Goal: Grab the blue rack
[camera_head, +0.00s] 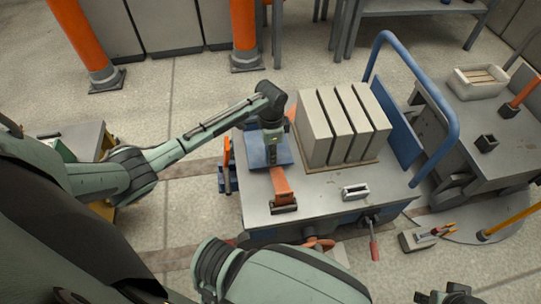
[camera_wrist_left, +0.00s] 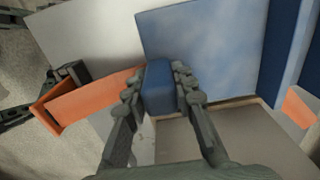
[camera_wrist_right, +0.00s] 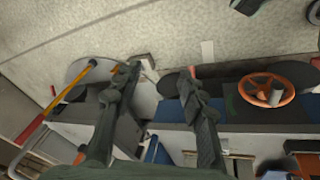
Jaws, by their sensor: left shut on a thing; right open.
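The blue rack (camera_head: 257,155) lies on the grey top of the cart, at its left side beside the beige panels. My left gripper (camera_head: 273,148) reaches down over it from the left. In the left wrist view my left gripper (camera_wrist_left: 160,88) is shut on an upright blue block of the rack (camera_wrist_left: 160,98), one finger on each side. A flat blue plate of the rack (camera_wrist_left: 205,45) shows behind the block. In the right wrist view my right gripper (camera_wrist_right: 160,85) is open and empty. Only a bit of the right gripper (camera_head: 448,295) shows at the head view's bottom edge.
Several beige panels (camera_head: 335,125) stand on the cart (camera_head: 322,196) close right of the rack. An orange-handled tool (camera_head: 281,184) lies just in front. The cart has a blue rail (camera_head: 440,90). A second cart (camera_head: 468,130) stands at right.

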